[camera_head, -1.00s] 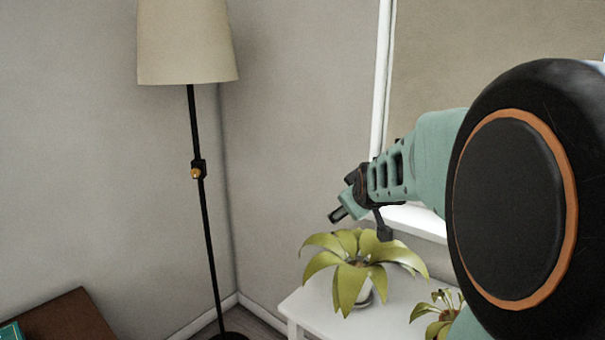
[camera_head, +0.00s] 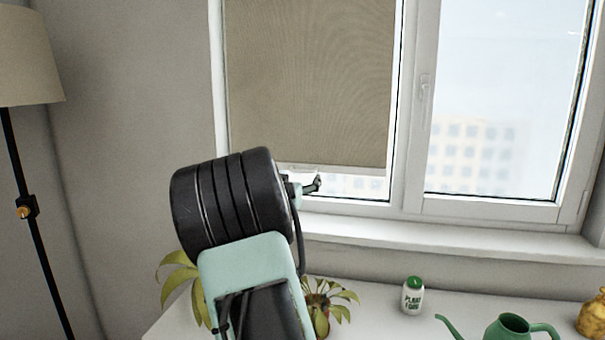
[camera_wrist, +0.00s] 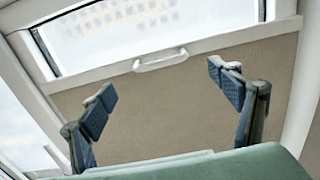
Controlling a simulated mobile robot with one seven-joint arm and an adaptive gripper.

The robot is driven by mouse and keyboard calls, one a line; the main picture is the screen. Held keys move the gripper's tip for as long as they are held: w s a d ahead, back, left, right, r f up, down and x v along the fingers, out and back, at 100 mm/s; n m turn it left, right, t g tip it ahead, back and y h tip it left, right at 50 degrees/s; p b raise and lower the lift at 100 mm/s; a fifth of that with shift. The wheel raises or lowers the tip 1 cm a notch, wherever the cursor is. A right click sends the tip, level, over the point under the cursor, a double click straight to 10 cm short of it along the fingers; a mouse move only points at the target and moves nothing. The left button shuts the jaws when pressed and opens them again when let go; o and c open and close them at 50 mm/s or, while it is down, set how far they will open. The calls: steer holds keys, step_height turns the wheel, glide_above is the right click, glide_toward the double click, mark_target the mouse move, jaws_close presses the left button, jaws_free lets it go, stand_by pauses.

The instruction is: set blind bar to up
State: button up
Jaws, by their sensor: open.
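The tan roller blind (camera_head: 310,85) covers most of the left window pane in the head view, with its white bottom bar (camera_head: 350,171) a little above the sill. The wrist view shows the blind (camera_wrist: 190,105), its bar (camera_wrist: 220,43) and a white handle (camera_wrist: 161,60) on the bar. My gripper (camera_wrist: 162,85) is open there, its two blue-padded fingers apart on either side of the handle in the picture, with nothing between them. I cannot tell how far it is from the bar. In the head view, my arm hides most of the gripper; a fingertip shows near the bar.
A white table below the window holds a plant (camera_head: 325,300), a white bottle with a green cap (camera_head: 412,296), a green watering can (camera_head: 508,328) and a yellow pot (camera_head: 592,316). A floor lamp (camera_head: 25,205) stands left. The window handle (camera_head: 424,88) sits on the frame.

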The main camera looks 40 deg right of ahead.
mark_target(301, 172)
steer(key=x, duration=0.7)
steer(key=shift+w+d, duration=0.1)
steer(key=shift+w, duration=0.05)
